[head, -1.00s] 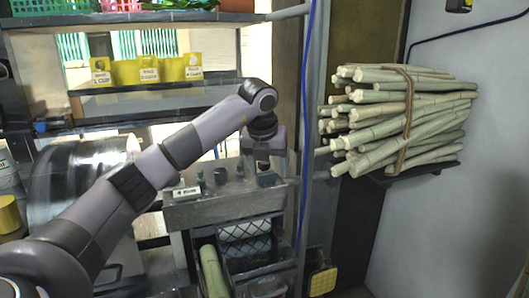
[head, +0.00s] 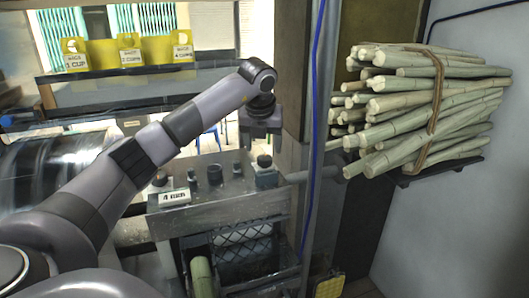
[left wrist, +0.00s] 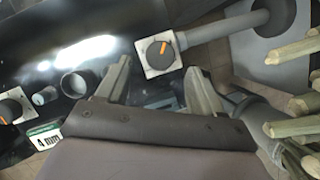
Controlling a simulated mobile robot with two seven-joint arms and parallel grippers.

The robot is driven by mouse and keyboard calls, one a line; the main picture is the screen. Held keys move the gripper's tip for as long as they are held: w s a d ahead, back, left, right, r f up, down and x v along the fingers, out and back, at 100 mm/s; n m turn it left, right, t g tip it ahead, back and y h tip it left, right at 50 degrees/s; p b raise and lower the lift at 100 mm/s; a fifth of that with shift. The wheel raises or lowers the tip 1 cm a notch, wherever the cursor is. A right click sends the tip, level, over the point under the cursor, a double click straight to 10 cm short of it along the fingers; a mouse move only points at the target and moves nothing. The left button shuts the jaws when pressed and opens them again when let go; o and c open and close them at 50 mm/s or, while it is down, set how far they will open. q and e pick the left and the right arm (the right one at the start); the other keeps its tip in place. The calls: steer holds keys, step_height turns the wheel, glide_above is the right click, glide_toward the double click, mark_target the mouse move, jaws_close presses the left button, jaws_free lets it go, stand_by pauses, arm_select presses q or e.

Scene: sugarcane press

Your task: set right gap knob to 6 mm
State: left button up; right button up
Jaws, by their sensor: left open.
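The right gap knob is a dark round knob on a pale square plate at the right end of the grey press panel (head: 225,200). In the head view the knob (head: 265,163) is just below my left gripper (head: 262,143). In the left wrist view the knob (left wrist: 158,54) shows an orange pointer and lies just beyond and between the fingers of my left gripper (left wrist: 158,70), which is open and empty. Contact with the knob is not visible. A "4 mm" sign (head: 174,197) is at the panel's left front, near a second orange-marked knob (left wrist: 10,108). My right gripper is out of view.
Two dark round fittings, one a short cylinder (head: 215,174), stand on the panel between the knobs. A grey pipe (head: 312,174) and blue cable (head: 312,120) are close on the right. A sugarcane bundle (head: 430,105) rests on a wall shelf farther right.

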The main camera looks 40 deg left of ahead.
mark_target(264, 157)
arm_select(q)
steer(key=shift+x, duration=2.35)
steer(key=shift+r, duration=0.1)
steer(key=c, duration=1)
steer(key=shift+c, duration=0.2)
